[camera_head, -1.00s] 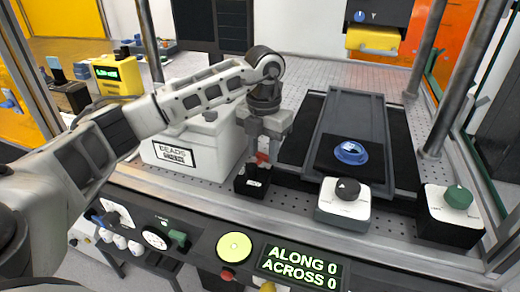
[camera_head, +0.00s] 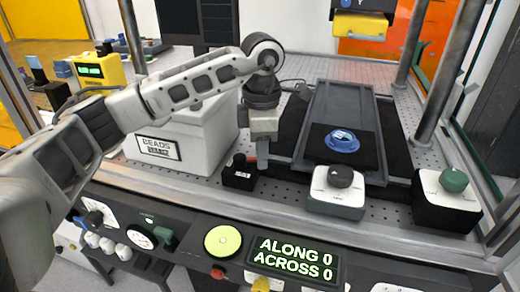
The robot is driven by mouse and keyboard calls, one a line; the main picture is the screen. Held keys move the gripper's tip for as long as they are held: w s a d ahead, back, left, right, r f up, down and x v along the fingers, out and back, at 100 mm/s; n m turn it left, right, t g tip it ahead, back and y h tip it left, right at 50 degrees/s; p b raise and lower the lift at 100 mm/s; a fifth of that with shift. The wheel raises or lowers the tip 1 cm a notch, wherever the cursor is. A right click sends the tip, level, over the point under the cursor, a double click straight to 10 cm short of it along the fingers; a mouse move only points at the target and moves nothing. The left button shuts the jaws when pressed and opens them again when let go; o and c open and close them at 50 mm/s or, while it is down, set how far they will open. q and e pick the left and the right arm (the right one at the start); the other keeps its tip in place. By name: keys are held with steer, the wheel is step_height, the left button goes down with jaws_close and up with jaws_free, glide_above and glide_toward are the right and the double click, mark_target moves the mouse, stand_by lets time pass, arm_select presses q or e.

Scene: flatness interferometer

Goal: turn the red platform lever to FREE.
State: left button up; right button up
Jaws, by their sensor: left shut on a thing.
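The red platform lever (camera_head: 239,159) sits on a small black box (camera_head: 239,178) on the perforated bench plate, in the middle of the head view. My left gripper (camera_head: 262,160) points down at the right side of the box and is shut on the lever. Its fingers show nearly edge-on, so the grip itself is partly hidden. The marking on the front of the box is too small to read. My right gripper is not in view.
A white labelled box (camera_head: 190,140) stands close left of the lever, under my left forearm. A dark platform (camera_head: 342,105) with a blue ring (camera_head: 342,141) lies to the right. Knob boxes with a black knob (camera_head: 340,176) and green knob (camera_head: 454,180) stand at front right.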

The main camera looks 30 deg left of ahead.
arm_select(q)
steer(key=shift+s+d+m, duration=0.15)
steer(key=shift+s+m, duration=0.1)
steer(key=shift+m, duration=0.45)
steer(key=shift+s+d+m+b, duration=0.15)
steer(key=shift+s+m+b, duration=0.15)
steer(key=shift+m+b, duration=0.4)
steer(key=shift+m, duration=0.4)
steer(key=shift+s, duration=0.1)
steer(key=o, duration=1)
